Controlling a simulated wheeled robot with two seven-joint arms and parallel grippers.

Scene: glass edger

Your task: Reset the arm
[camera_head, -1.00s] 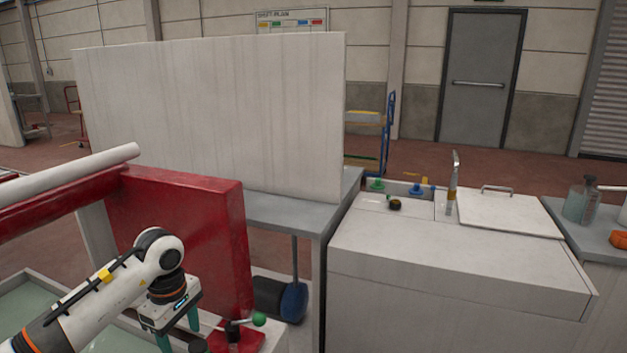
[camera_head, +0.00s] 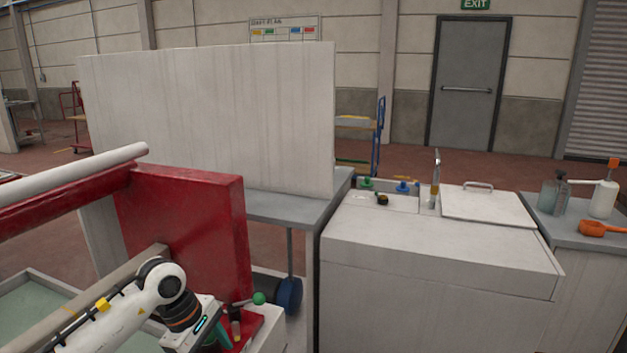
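My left arm comes in at the lower left, and its gripper (camera_head: 218,335) points down at the picture's bottom edge. Its green fingers are partly cut off and partly hidden by the gripper body, so I cannot tell whether they are open or shut. The gripper is close to a small lever with a green knob (camera_head: 258,298) beside the red machine panel (camera_head: 190,225). Whether it touches anything there is unclear. My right gripper is not in view.
A grey table with a tall white panel (camera_head: 210,120) stands behind the red machine. A white cabinet (camera_head: 440,260) with a tap (camera_head: 436,175) and lidded top stands at the right. A side counter holds bottles (camera_head: 603,198) and an orange scoop (camera_head: 598,228). A pale bar (camera_head: 95,295) runs behind my arm.

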